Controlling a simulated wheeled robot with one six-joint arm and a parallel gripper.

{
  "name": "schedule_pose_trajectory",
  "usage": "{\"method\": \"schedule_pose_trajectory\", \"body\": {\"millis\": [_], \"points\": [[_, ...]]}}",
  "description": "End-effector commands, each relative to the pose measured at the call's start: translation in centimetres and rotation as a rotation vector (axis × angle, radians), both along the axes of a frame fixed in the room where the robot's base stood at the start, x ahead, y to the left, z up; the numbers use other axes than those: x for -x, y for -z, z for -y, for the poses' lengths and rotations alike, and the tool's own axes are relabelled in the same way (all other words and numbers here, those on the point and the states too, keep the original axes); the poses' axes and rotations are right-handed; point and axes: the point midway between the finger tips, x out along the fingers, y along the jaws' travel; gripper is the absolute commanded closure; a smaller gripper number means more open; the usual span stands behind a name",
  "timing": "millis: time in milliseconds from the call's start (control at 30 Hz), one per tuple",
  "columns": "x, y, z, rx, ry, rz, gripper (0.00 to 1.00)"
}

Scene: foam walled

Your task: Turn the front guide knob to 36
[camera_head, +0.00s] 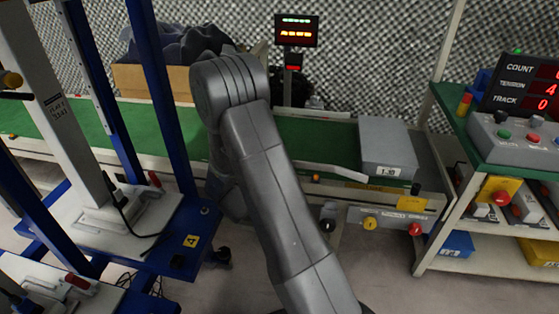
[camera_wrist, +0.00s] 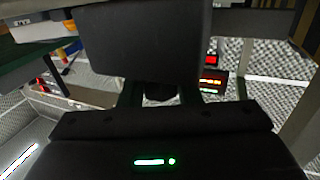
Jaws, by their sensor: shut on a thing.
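The green conveyor (camera_head: 318,140) runs across the head view. In the head view my grey arm reaches down to the conveyor's front side and hides my gripper and what it holds. In the wrist view my dark gripper (camera_wrist: 160,92) is shut on a dark rounded thing, seen only in part between the fingers. It appears to be the front guide knob, but its pointer and scale are hidden. A black knob (camera_head: 328,224) sits on the conveyor's front, right of my arm. The display (camera_head: 296,31) shows green and orange figures, too small to read.
A grey box (camera_head: 387,146) stands at the conveyor's right end, above a panel with a yellow knob (camera_head: 370,223) and a red button (camera_head: 415,229). A blue frame (camera_head: 160,95) stands close at left. A shelf (camera_head: 520,150) with a control box is at right.

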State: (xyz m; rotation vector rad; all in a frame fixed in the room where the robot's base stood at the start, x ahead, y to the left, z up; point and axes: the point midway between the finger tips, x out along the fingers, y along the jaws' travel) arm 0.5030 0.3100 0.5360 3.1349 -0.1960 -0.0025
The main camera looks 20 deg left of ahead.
Motion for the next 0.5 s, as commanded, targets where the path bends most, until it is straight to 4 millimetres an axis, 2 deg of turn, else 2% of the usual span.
{"method": "schedule_pose_trajectory", "body": {"millis": [233, 500], "points": [[0.0, -0.11, -0.08, -0.001, 0.12, 0.0, 0.92], [-0.01, -0.07, -0.05, -0.001, 0.172, 0.002, 0.92]]}}
